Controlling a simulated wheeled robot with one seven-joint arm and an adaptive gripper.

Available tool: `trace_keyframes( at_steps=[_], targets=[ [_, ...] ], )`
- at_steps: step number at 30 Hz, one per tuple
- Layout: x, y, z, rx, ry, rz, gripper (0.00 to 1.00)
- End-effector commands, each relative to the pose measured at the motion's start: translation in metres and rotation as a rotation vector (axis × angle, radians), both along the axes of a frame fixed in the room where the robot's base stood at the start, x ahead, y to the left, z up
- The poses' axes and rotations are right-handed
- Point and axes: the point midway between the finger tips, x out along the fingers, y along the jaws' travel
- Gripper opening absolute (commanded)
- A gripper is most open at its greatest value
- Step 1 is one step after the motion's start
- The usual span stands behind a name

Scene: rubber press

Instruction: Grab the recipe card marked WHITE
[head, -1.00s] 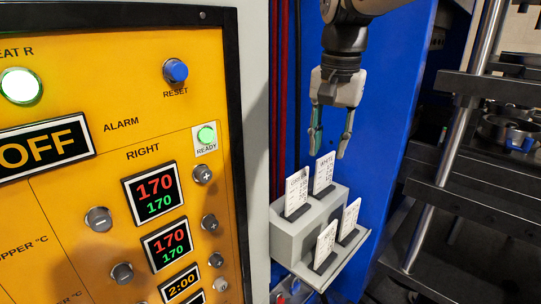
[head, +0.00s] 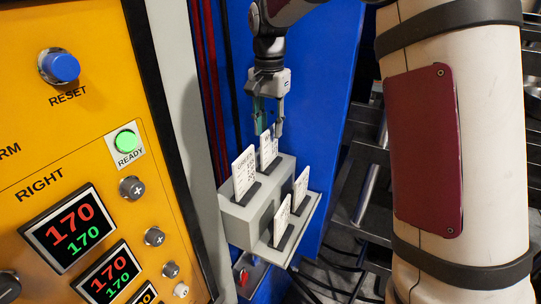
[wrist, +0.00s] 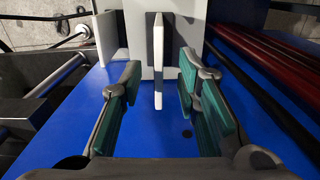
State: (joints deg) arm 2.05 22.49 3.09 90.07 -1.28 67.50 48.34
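The white recipe card (head: 266,154) at the back right of the grey card holder stands upright in its slot. Its top is partly hidden behind my gripper, and its label is not readable now; it read WHITE a second ago. My gripper (head: 267,129) points down at the top of this card, with its fingers apart. In the wrist view the card (wrist: 158,62) shows edge-on between the two green-padded fingers of my gripper (wrist: 160,82), nearer the right finger. I see a gap on both sides of it.
The grey card holder (head: 239,213) also bears a card marked GREEN (head: 243,172) close on the left and two cards (head: 282,221) (head: 301,191) on the lower front step. A blue panel (head: 330,110) stands behind. The yellow control panel (head: 60,140) is at left.

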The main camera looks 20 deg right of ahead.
Motion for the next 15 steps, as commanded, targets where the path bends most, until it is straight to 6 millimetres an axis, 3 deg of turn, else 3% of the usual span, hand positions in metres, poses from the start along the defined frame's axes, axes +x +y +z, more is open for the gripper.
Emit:
trace_keyframes(
  at_steps=[7,15],
  targets=[
    [-0.003,0.0,-0.018,-0.001,0.004,0.0,0.3],
    [-0.003,0.0,-0.054,0.001,0.002,0.0,0.3]
  ],
)
